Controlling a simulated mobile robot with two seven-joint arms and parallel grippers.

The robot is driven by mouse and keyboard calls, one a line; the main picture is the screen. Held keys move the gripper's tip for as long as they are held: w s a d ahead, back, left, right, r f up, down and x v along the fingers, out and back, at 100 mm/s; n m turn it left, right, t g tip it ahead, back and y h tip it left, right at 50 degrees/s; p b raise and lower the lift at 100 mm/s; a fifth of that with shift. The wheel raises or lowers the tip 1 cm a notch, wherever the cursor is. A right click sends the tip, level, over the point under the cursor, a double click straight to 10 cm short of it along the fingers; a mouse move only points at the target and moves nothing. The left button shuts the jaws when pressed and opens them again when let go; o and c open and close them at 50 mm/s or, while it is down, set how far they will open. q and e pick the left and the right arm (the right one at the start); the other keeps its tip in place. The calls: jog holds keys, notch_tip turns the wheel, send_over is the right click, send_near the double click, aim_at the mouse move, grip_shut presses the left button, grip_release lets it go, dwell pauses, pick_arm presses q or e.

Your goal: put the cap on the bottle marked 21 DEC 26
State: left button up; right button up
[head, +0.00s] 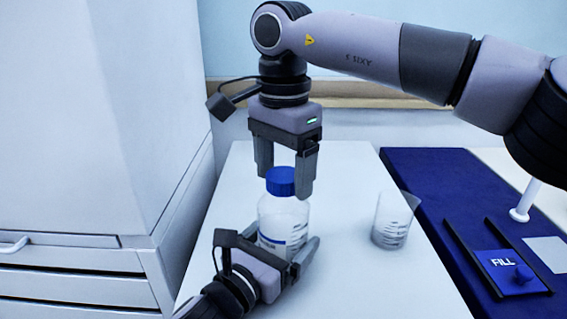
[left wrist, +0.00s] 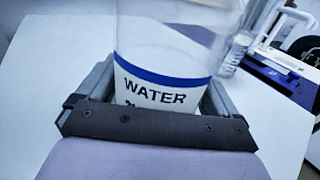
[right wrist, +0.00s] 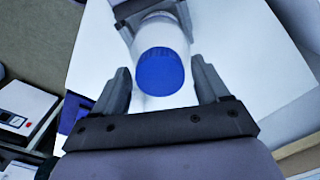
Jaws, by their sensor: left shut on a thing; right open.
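A clear bottle (head: 283,218) with a blue stripe stands upright on the white table. The blue cap (head: 280,182) sits on its mouth; whether it is threaded tight I cannot tell. In the left wrist view the bottle's label (left wrist: 155,95) reads WATER, and the line below is mostly hidden by the gripper, so no date can be read. My left gripper (head: 270,242) is shut on the bottle's lower body. My right gripper (head: 284,184) is open and points down, its fingers on either side of the cap. In the right wrist view the cap (right wrist: 160,69) lies between the fingers, with gaps.
A clear graduated beaker (head: 393,220) stands on the table to the right of the bottle. Beyond it is a blue mat (head: 430,180) with a tray marked FILL (head: 503,268). A white drawer cabinet (head: 75,270) is at the left. The table front right is clear.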

jog(key=c, duration=1.1)
jog(key=m, duration=1.8)
jog(key=shift+m, duration=0.3)
jog(key=m, duration=0.5)
jog(key=shift+m, duration=0.4)
jog(key=o, duration=1.3)
notch_tip(320, 180, up, 12)
